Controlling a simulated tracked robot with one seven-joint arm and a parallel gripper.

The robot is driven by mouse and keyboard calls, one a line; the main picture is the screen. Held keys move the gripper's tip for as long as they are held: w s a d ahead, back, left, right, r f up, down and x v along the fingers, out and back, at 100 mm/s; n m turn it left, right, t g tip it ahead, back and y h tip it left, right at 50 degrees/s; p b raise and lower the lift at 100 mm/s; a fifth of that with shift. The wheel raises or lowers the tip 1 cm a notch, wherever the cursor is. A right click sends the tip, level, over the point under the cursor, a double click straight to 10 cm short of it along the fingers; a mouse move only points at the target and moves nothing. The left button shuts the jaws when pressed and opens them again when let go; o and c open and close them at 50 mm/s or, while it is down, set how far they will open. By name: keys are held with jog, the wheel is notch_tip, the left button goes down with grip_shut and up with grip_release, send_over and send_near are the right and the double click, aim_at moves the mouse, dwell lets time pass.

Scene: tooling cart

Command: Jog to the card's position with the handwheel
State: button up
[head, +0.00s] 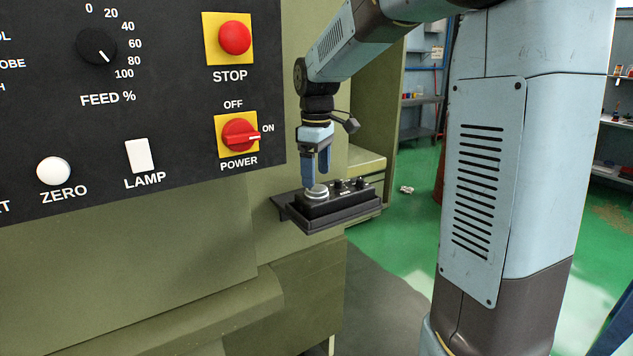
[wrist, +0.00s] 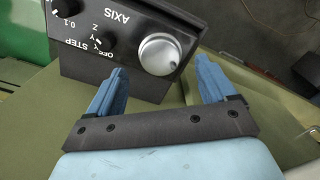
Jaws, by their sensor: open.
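The handwheel (head: 316,191) is a round silver knob on a black pendant box (head: 345,205); it shows from above in the wrist view (wrist: 159,53). My gripper (head: 317,172) points down over it, open and empty. In the wrist view, my fingers (wrist: 161,74) stand left and right of the handwheel, with gaps. I cannot tell their height against its rim. The small AXIS knob (wrist: 108,40) is left of the handwheel, with Y, Z and OFF beside it. The STEP knob (wrist: 59,6) is at the top left, partly cut off, near 0.1. No card is readable.
The box sits on a small black shelf (head: 285,211) on the green machine side. The control panel (head: 180,105) is at left, its POWER switch (head: 240,135) pointing to ON. A red STOP button (head: 235,38) is above. Green floor (head: 415,220) lies open beyond.

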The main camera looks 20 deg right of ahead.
aim_at(316, 188)
notch_tip(316, 188, up, 10)
dwell(0.4)
jog(key=shift+s, duration=0.1)
jog(key=s+d+f+m+t, duration=0.1)
jog(key=s+f+m+t, duration=0.1)
jog(key=s, duration=0.6)
jog(key=s+d+f+m+t, duration=0.1)
jog(key=s+d+f+m, duration=0.1)
jog(key=s, duration=0.6)
jog(key=s+d+f+m+t, duration=0.2)
jog(key=s+f+m, duration=0.1)
jog(key=s+m, duration=0.3)
jog(key=s, duration=0.2)
jog(key=shift+s+d+f+t, duration=0.15)
jog(key=shift+s+f+t, duration=0.15)
jog(key=shift+s+f, duration=0.1)
dwell(0.6)
